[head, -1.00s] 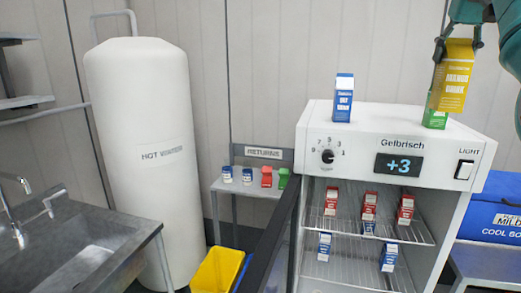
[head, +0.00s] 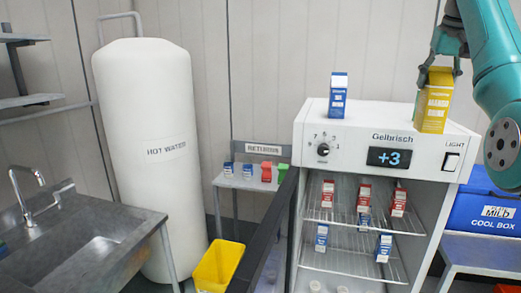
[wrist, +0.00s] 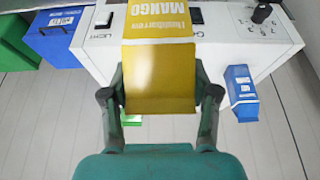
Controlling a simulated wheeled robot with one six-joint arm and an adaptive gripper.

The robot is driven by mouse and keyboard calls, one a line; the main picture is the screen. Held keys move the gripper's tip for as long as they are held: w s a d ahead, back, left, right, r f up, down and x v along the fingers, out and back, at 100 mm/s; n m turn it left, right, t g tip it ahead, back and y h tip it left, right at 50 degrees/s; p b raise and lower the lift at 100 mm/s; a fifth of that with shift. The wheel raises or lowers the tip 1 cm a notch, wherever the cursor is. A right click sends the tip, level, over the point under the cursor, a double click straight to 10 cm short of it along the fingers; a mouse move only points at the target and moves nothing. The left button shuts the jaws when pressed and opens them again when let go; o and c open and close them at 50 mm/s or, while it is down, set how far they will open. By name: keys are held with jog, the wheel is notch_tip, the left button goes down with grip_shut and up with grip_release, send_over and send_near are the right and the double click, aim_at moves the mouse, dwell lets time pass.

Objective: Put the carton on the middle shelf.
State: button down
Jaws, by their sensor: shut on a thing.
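My gripper (head: 438,73) is shut on a yellow mango carton (head: 434,106), held upright at the right end of the white fridge's top (head: 390,118). The carton also fills the middle of the wrist view (wrist: 160,70), between both fingers. I cannot tell whether its base touches the top. The fridge is open in front. Its upper wire rack (head: 345,221) holds several red cartons (head: 364,195) and a blue one behind. The rack below (head: 345,262) holds two blue cartons (head: 383,248). Round white tops (head: 315,286) show at the bottom.
A blue carton (head: 338,94) stands on the fridge top; a green one (wrist: 131,119) shows behind the held carton in the wrist view. The dark door edge (head: 262,232) stands open at left. A blue cool box (head: 485,212) is at right, a yellow bin (head: 217,266) at left.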

jog(key=w+a+f, duration=0.2)
jog(key=w+f, duration=0.1)
jog(key=f, duration=0.6)
jog(key=w+a+f, duration=0.1)
jog(key=w+f, duration=0.1)
jog(key=f, duration=0.6)
jog(key=w+a+f, duration=0.2)
jog(key=w+f, duration=0.1)
jog(key=f, duration=0.6)
jog(key=s+a+f+n, duration=0.1)
jog(key=a+f, duration=0.2)
jog(key=f, duration=0.9)
jog(key=s+a+f, duration=0.2)
jog(key=a+f, duration=0.2)
jog(key=f, duration=0.7)
jog(key=s+a+f+n, duration=0.1)
jog(key=s+a+f, duration=0.3)
jog(key=s+f, duration=0.4)
jog(key=s+a+f+y, duration=0.1)
jog(key=s+a+f, duration=0.2)
jog(key=s+f, duration=0.55)
jog(key=s+a+f+n, duration=0.1)
jog(key=s+a+f, duration=0.3)
jog(key=f, duration=0.8)
jog(key=s+a+f, duration=0.2)
jog(key=s+f, duration=0.3)
jog(key=s, duration=0.6)
jog(key=shift+s+a, duration=0.15)
jog(key=shift+a, duration=0.2)
